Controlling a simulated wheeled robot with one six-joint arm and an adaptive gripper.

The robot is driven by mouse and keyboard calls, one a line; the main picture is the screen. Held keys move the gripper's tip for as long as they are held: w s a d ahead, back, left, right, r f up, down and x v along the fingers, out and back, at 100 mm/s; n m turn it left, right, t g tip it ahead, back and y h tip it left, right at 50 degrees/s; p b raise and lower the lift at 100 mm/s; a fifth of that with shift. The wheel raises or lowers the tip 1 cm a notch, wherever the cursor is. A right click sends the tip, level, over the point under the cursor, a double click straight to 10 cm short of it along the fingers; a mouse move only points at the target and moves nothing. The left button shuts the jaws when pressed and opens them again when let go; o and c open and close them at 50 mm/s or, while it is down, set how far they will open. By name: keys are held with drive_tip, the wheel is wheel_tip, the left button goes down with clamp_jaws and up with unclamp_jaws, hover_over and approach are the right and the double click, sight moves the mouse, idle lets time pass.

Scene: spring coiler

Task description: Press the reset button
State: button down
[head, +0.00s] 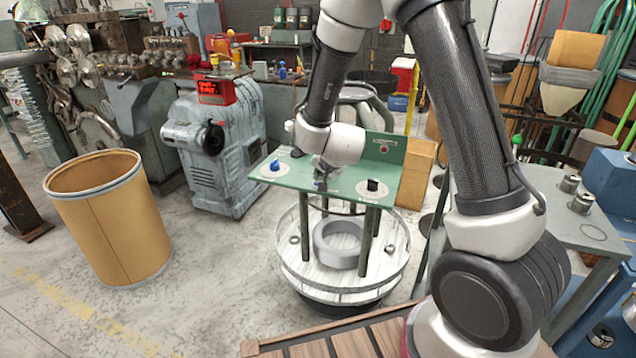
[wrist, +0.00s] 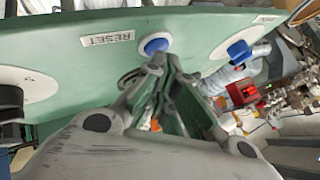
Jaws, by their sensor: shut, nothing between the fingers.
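The green control panel (head: 338,189) stands on legs above a round drum. In the wrist view, the RESET label (wrist: 107,39) is beside a round blue button (wrist: 155,44) in a white ring, on the green panel surface (wrist: 60,58). My gripper (wrist: 172,62) is shut and empty, its fingertips right by the blue button. I cannot tell whether they touch it. In the head view, my gripper (head: 320,180) is low over the middle of the panel and hides most of the button area.
A blue knob (head: 275,165) on a white disc is left on the panel, and a black knob (head: 372,186) is right. A red button (head: 384,149) is on the upright back plate. A cardboard drum (head: 110,220) stands left, with open floor between.

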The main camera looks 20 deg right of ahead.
drive_tip(key=shift+r, duration=0.7)
drive_tip(key=shift+r, duration=2.5)
